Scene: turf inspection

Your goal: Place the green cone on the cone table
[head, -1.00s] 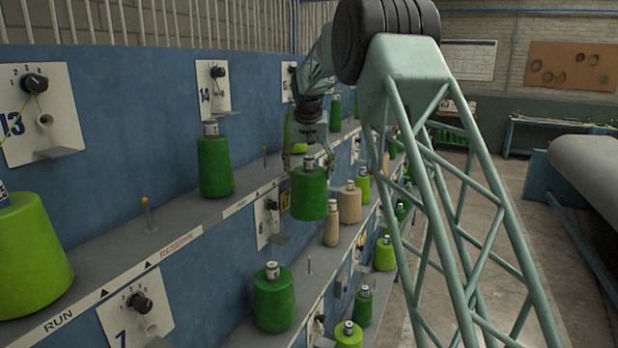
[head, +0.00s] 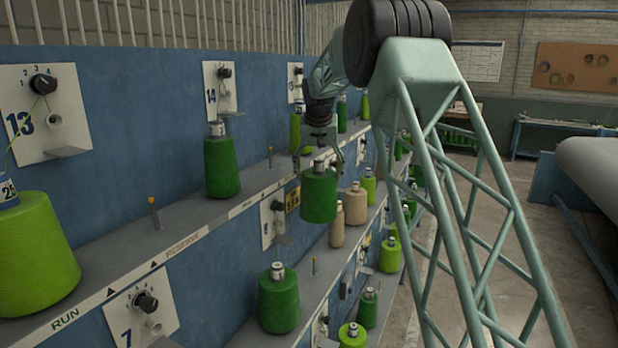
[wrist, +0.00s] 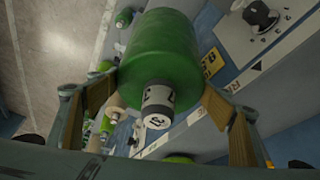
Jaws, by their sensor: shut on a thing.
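The green cone (head: 319,198) is dark green with a grey-white tube top, and hangs upright below my gripper (head: 321,152) in the head view. My gripper is shut on it near its tube top. The wrist view shows the green cone (wrist: 160,52) between the two tan-padded fingers of my gripper (wrist: 160,95), with its labelled tube end toward the camera. In the head view the cone appears in front of the blue creel and over its lower shelf; I cannot tell how far apart they are. I cannot pick out the cone table with certainty.
The upper shelf (head: 190,222) holds a dark green cone (head: 221,166) and a light green cone (head: 37,255). Below stand another dark green cone (head: 278,302) and two beige cones (head: 355,204). Upright pegs stick up from the shelves. A workbench (head: 565,128) stands far right; floor beside it is open.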

